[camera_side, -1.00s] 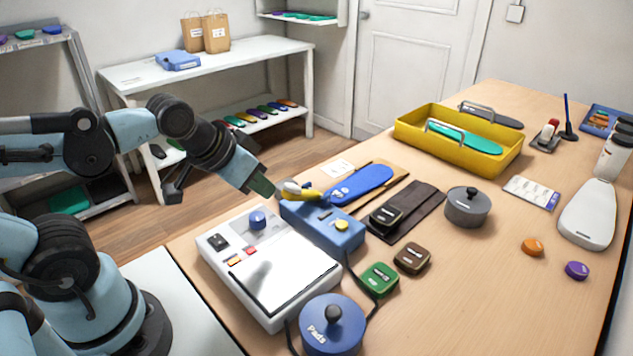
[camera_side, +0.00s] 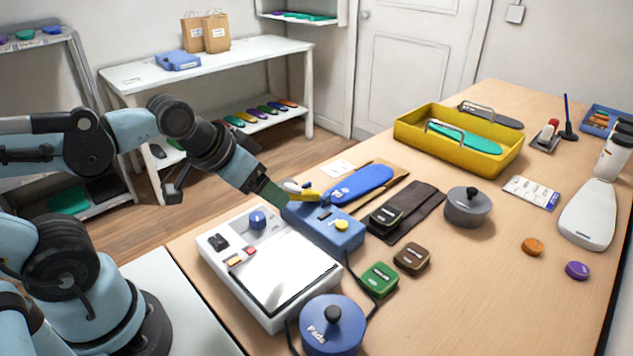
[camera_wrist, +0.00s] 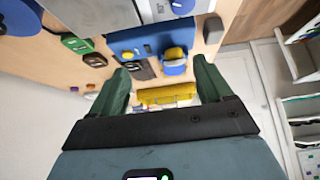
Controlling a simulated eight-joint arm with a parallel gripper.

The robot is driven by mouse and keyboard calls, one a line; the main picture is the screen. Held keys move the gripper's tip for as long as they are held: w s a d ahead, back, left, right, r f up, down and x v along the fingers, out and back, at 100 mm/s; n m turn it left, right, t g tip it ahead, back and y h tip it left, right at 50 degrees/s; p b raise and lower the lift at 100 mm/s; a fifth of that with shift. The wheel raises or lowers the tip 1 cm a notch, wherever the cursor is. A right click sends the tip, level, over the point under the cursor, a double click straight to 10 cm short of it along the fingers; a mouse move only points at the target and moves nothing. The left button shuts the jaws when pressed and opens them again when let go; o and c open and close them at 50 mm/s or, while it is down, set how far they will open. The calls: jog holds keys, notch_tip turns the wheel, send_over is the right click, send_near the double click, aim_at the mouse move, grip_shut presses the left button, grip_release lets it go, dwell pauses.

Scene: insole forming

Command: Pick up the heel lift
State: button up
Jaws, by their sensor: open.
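A yellow piece (camera_side: 305,194) lies just beyond my fingers in the side view, close to the blue insole (camera_side: 362,183). Yellow on blue also shows between and beyond the fingertips in the wrist view (camera_wrist: 174,54). A small grey block (camera_wrist: 213,29) lies right of it. I cannot tell for sure which piece is the heel lift.
A white machine with a pale plate (camera_side: 286,268) stands in front of the box. A blue lidded pot (camera_side: 331,335), green block (camera_side: 379,279) and brown block (camera_side: 412,258) are nearby. A yellow tray (camera_side: 480,152) stands farther back.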

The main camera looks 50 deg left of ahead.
jog(key=shift+o, duration=0.3)
jog(key=shift+w, duration=0.1)
jog(key=w+d+r+g, duration=0.35)
jog(key=w+r, duration=0.25)
jog(key=w, duration=0.6)
jog(key=g, duration=0.4)
send_over(386, 214)
notch_tip(386, 214, down, 7)
jog(key=shift+n, duration=0.3)
notch_tip(386, 214, down, 11)
jog(key=shift+w+f, duration=0.1)
jog(key=shift+f, duration=0.1)
jog(key=shift+c, duration=0.3)
jog(key=c, duration=1.1)
